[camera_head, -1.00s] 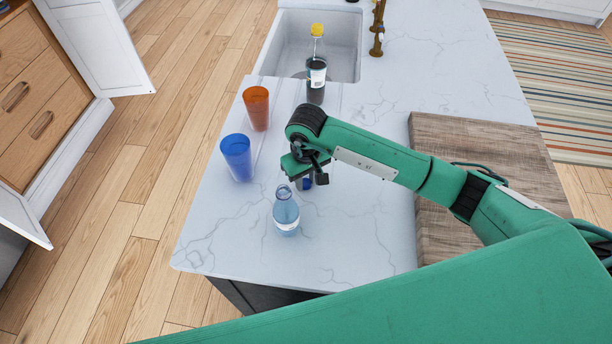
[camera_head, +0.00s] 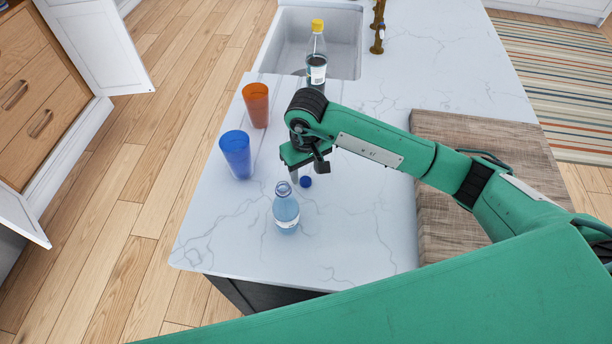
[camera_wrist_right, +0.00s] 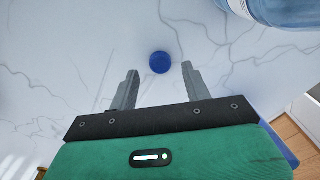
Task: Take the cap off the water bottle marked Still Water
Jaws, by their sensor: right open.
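The clear water bottle (camera_head: 286,211) stands upright on the counter with a bare, open neck. Its label cannot be read. Part of it also shows at the top right of the right wrist view (camera_wrist_right: 285,10). A small blue cap (camera_head: 306,181) lies on the counter just behind the bottle, apart from it. In the right wrist view the cap (camera_wrist_right: 160,62) is centred just beyond the fingertips. My right gripper (camera_head: 306,172) is open and empty above the counter, close to the cap. Its spread fingers (camera_wrist_right: 160,76) hold nothing. My left gripper is out of view.
A blue cup (camera_head: 236,154) and an orange cup (camera_head: 256,105) stand to the left. A wooden board (camera_head: 480,135) lies right. The counter's front edge is near the water bottle.

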